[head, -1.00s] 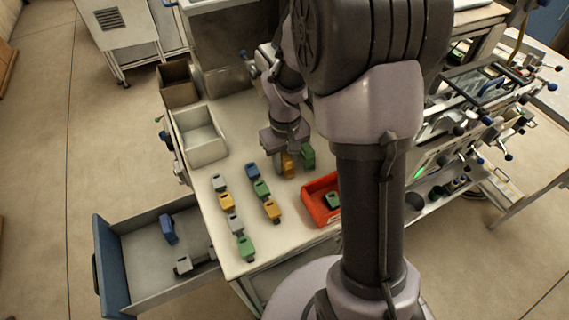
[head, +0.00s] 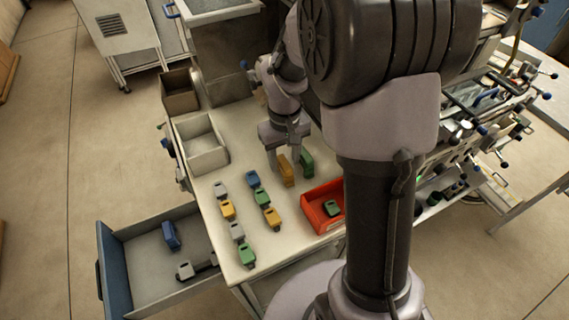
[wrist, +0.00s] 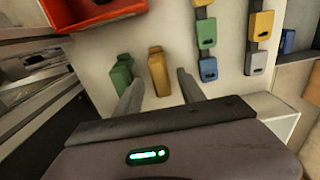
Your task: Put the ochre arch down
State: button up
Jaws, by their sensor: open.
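The ochre arch (head: 286,171) stands on the worktable beside a green arch (head: 307,163). In the wrist view, the ochre arch (wrist: 158,72) shows just beyond and between my fingertips, with the green arch (wrist: 121,74) to its left. My gripper (head: 284,162) is open, with one finger towards each side of the ochre arch; in the wrist view my gripper (wrist: 160,78) shows clear gaps between its fingers and the arch. I cannot tell the exact height of the fingertips over the table.
Two rows of grey, ochre, blue and green pieces (head: 228,210) lie in front. A red bin (head: 312,215) holding a green piece is to the right. A pale tray (head: 222,160) is at the left, and an open drawer (head: 118,262) holds several pieces.

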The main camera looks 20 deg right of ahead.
notch_tip(320, 180, up, 7)
jog(key=shift+s+a+r+p, duration=0.1)
jog(key=shift+r+p, duration=0.05)
jog(key=shift+p, duration=0.8)
notch_tip(320, 180, up, 6)
jog(key=m+t, duration=0.1)
jog(key=t, duration=0.1)
send_over(284, 164)
jog(key=s+a, duration=0.3)
jog(key=s+a+r+m+t+y, duration=0.1)
jog(key=s+a+r+m+t, duration=0.1)
jog(key=s, duration=0.5)
jog(key=s+a+r+m+t+y, duration=0.1)
jog(key=s+a+r, duration=0.3)
jog(key=s, duration=0.3)
jog(key=shift+a+r+m+t, duration=0.2)
jog(key=shift+a+m+t, duration=0.2)
jog(key=shift+a, duration=0.15)
